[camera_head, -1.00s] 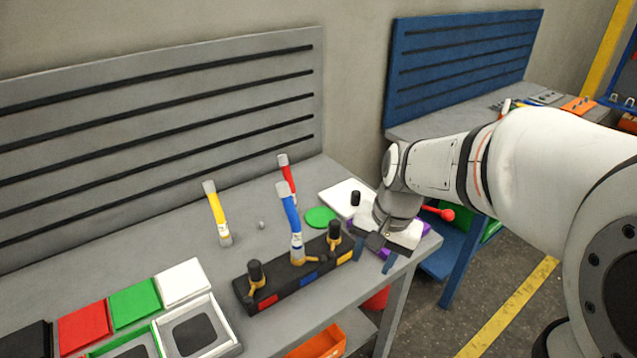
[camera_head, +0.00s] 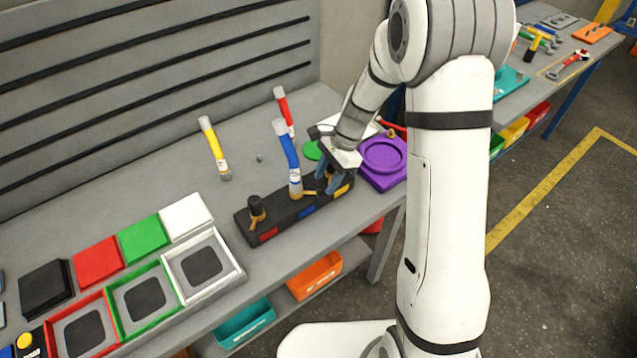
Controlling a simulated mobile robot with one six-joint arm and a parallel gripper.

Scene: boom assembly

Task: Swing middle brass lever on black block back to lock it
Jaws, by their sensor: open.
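The black block (camera_head: 285,221) lies along the front of the grey bench, with red, blue and yellow patches on its front face. A blue boom (camera_head: 287,150) stands upright, leaning slightly, in its middle. The middle brass lever (camera_head: 311,194) shows just right of the boom's base, partly hidden by my fingers. My gripper (camera_head: 327,184) is open and points down over the right half of the block, close to this lever; I cannot tell whether it touches. The right lever is hidden behind my gripper.
A yellow boom (camera_head: 215,150) and a red boom (camera_head: 284,112) stand behind the block. A purple fixture (camera_head: 383,155) and a green disc (camera_head: 312,150) are near my gripper. Coloured trays (camera_head: 143,300) lie front left. Free bench lies between the yellow boom and the block.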

